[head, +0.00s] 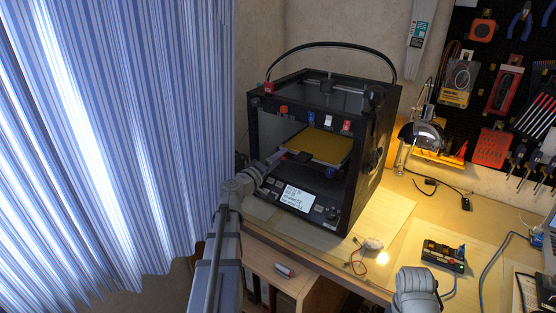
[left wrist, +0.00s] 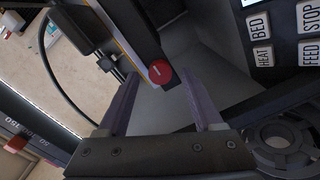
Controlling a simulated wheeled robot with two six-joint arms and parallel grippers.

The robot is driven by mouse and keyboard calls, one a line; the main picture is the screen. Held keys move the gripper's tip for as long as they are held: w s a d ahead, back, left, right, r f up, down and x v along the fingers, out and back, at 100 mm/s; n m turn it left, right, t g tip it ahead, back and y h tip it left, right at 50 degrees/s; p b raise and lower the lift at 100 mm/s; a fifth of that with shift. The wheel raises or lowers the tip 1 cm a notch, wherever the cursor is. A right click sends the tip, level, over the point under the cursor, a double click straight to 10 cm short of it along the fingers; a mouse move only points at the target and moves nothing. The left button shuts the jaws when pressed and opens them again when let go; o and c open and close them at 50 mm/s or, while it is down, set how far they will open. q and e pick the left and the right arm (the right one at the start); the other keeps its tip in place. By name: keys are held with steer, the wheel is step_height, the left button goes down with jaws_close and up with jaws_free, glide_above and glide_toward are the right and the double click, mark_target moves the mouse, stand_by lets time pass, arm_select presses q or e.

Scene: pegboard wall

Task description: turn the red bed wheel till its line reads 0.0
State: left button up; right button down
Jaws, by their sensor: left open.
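The red bed wheel (left wrist: 161,72) is a small red disc with a short pale line on its face, under the edge of the bed in the left wrist view. My left gripper (left wrist: 162,84) is open, with its two purple-grey fingers either side of the wheel and apart from it. In the head view my left gripper (head: 277,157) reaches into the open front of the black printer (head: 345,185), at the left of the yellow bed plate (head: 322,146). The wheel is hidden there. The printer's lit screen (head: 298,198) shows text too small to read surely.
The printer's frame surrounds the bed closely. HEAT BED, FEED and STOP keys (left wrist: 260,25) and a dark round knob (left wrist: 280,140) lie at the right of the wrist view. A striped curtain (head: 120,130) hangs at the left. The desk (head: 385,225) holds a small black box (head: 442,256) and cables.

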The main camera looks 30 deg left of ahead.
arm_select(q)
steer(key=s, duration=0.7)
steer(key=shift+s+a, duration=0.3)
